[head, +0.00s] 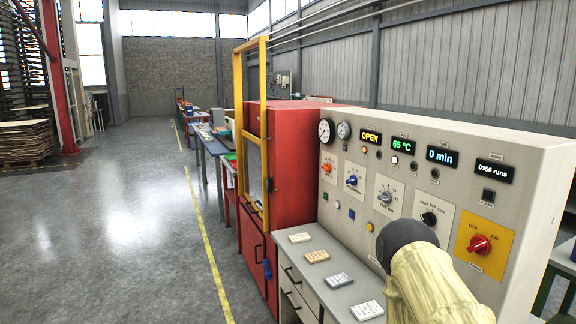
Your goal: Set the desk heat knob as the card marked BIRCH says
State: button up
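A grey control desk panel (455,175) stands at the right with a row of knobs. From left to right they are an orange knob (327,167), a blue knob (351,180), a grey knob (385,197), a black knob (429,218) and a red knob (480,244) on a yellow plate. Their labels are too small to read, so I cannot tell which sets heat. Several cards lie on the desk top: a white card (299,237), a tan card (316,256), a grey card (339,280) and another white card (367,311). Their names are unreadable. My gripper is not in view.
My arm covers the lower right of the desk. Displays show OPEN (371,137), 65 °C (403,146), 0 min (442,157) and 0356 runs (493,171). A red press (285,150) with a yellow frame (238,120) stands left of the desk. The floor to the left is clear.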

aim_at(326, 167)
jog(key=u, duration=0.2)
jog(key=i, duration=0.95)
jog(key=z, duration=0.15)
